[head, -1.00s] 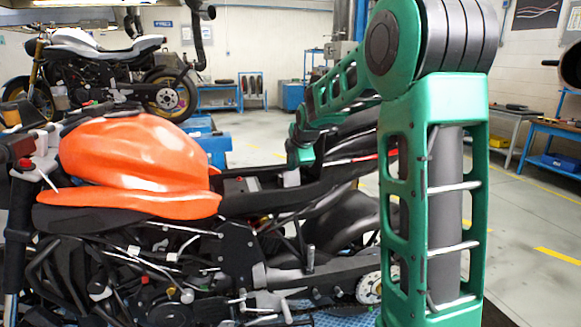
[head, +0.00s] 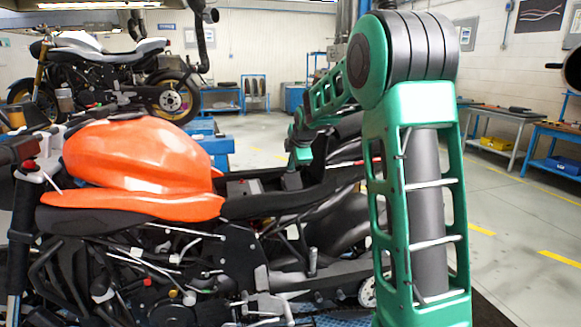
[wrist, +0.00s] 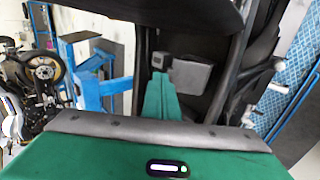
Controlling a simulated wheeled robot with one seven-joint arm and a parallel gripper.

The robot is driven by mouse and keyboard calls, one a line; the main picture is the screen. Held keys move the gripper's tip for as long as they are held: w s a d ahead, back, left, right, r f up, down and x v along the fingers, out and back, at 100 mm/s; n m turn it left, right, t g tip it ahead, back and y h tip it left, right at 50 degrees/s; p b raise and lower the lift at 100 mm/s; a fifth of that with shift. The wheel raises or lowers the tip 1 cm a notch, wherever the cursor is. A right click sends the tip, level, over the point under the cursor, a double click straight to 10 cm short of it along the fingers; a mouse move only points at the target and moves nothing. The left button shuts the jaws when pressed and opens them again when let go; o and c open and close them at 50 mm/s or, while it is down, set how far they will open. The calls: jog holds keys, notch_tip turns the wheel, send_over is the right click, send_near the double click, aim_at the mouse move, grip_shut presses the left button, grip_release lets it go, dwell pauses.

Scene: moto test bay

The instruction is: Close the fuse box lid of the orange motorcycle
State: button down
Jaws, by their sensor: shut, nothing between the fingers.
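The orange motorcycle (head: 140,165) stands across the left and middle of the head view. Its open under-seat bay shows behind the orange tank. In the wrist view a flat grey panel (wrist: 188,77), which looks like the fuse box lid, lies in the dark bay, with a small grey block beside it. I cannot tell if the lid is fully seated. My gripper (wrist: 160,80) is shut and empty, its green fingers just left of the panel; contact is unclear.
The black seat and tail (head: 345,145) lie right of the bay. A dark frame rail (wrist: 232,70) runs right of the panel. A second motorcycle (head: 110,70) stands at the back left. Blue workbenches (head: 500,128) line the right wall, with open floor before them.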

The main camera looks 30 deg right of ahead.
aim_at(293, 185)
jog(key=shift+w+f, duration=0.1)
jog(key=shift+w, duration=0.1)
jog(key=shift+s, duration=0.1)
dwell(0.5)
jog(key=shift+s+a, duration=0.15)
jog(key=shift+s, duration=0.5)
jog(key=shift+s+a+r, duration=0.1)
jog(key=shift+r, duration=0.3)
notch_tip(293, 185, up, 13)
jog(key=s+a+f+m+g+y, duration=0.1)
jog(key=s+f+m, duration=0.6)
jog(key=s, duration=0.9)
jog(key=s+a+f+m+g, duration=0.4)
jog(key=s+f+m, duration=0.3)
jog(key=s, duration=1)
jog(key=s+a+f+m+g+y, duration=0.1)
jog(key=s+a+f+m+g, duration=0.2)
jog(key=s+f+m, duration=0.4)
jog(key=s+f, duration=0.2)
jog(key=s, duration=0.7)
jog(key=shift+s+a+f+y, duration=0.3)
jog(key=shift+a+f, duration=0.05)
jog(key=shift+a, duration=0.05)
